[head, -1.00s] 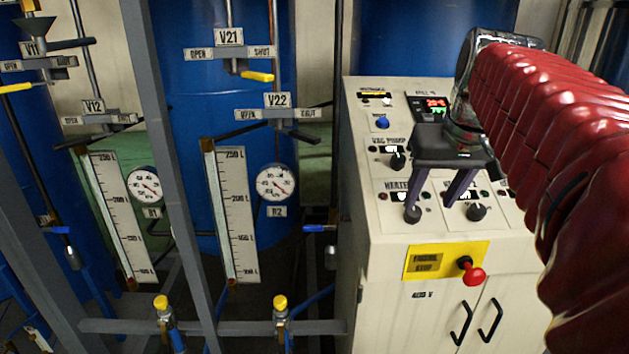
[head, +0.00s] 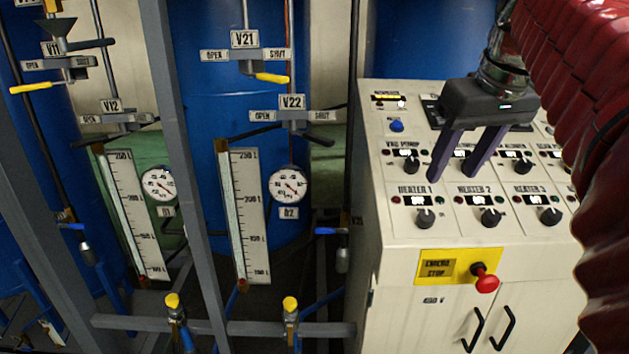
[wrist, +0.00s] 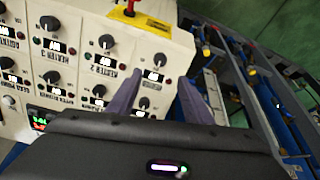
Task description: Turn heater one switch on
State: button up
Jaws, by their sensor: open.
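The heater 1 switch (head: 425,217) is a black rotary knob at the left end of the cabinet's lower knob row, under its "HEATER 1" label. Its pointer direction is too small to read surely. My gripper (head: 453,174) is open and empty, its two purple fingers pointing down over the panel. In the head view the fingertips are above and slightly right of the heater 1 label, and the knob is uncovered. In the wrist view the panel is upside down; the heater 1 knob (wrist: 160,60) shows between the line of my two fingers (wrist: 160,78), just beyond their tips.
The heater 2 (head: 490,216) and heater 3 (head: 549,215) knobs stand to the right. The vac pump knob (head: 410,165) is close left of the fingers. A red emergency stop button (head: 486,280) juts out below. Grey frame, valves and blue tanks are left.

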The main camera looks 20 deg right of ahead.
aim_at(428, 215)
jog(key=x, duration=1.3)
jog(key=shift+f, duration=0.35)
jog(key=shift+c, duration=0.4)
jog(key=c, duration=1)
jog(key=shift+m, duration=0.4)
jog(key=m, duration=1.1)
jog(key=shift+h, duration=0.3)
